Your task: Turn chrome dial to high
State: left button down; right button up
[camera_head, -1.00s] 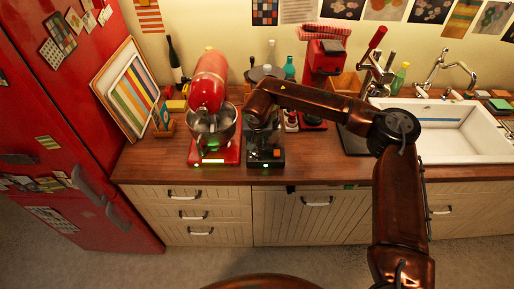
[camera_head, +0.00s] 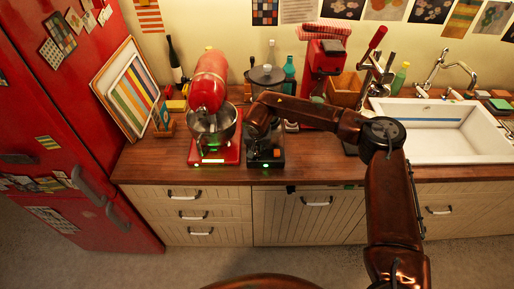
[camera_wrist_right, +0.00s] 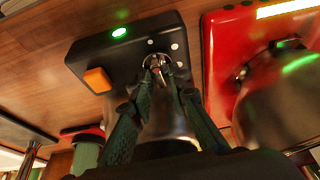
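The chrome dial (camera_wrist_right: 157,62) is a small shiny knob on the black appliance base (camera_wrist_right: 98,62), with pale dots beside it, in the right wrist view. The same base (camera_head: 265,160) stands on the counter in the head view, where my arm hides the dial. My right gripper (camera_wrist_right: 163,76) points at the dial, its two green fingers apart with the dial between or just beyond the tips. I cannot tell whether they touch it. The gripper (camera_head: 258,132) is partly hidden in the head view. My left gripper is not in view.
A red stand mixer (camera_head: 210,82) with a metal bowl (camera_head: 211,126) stands close on the left. A red coffee machine (camera_head: 322,72) is behind to the right, and a white sink (camera_head: 450,128) further right. An orange switch (camera_wrist_right: 97,80) and green light (camera_wrist_right: 119,32) are near the dial.

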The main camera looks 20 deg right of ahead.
grip_shut()
jog(key=shift+m, duration=0.3)
jog(key=m+h, duration=0.1)
jog(key=m, duration=0.2)
jog(key=shift+w+r+h, duration=0.1)
jog(key=shift+h, duration=0.2)
jog(key=m+g, duration=0.1)
jog(key=m, duration=0.2)
jog(key=m+g+h, duration=0.1)
jog(key=m, duration=0.2)
jog(key=shift+a, duration=0.1)
jog(key=m+g, duration=0.1)
jog(key=m, duration=0.3)
jog(key=shift+w+g+h, duration=0.1)
jog(key=shift+g+h, duration=0.3)
jog(key=shift+m+g+b, duration=0.8)
jog(key=shift+m+b, duration=0.15)
jog(key=shift+m, duration=1.15)
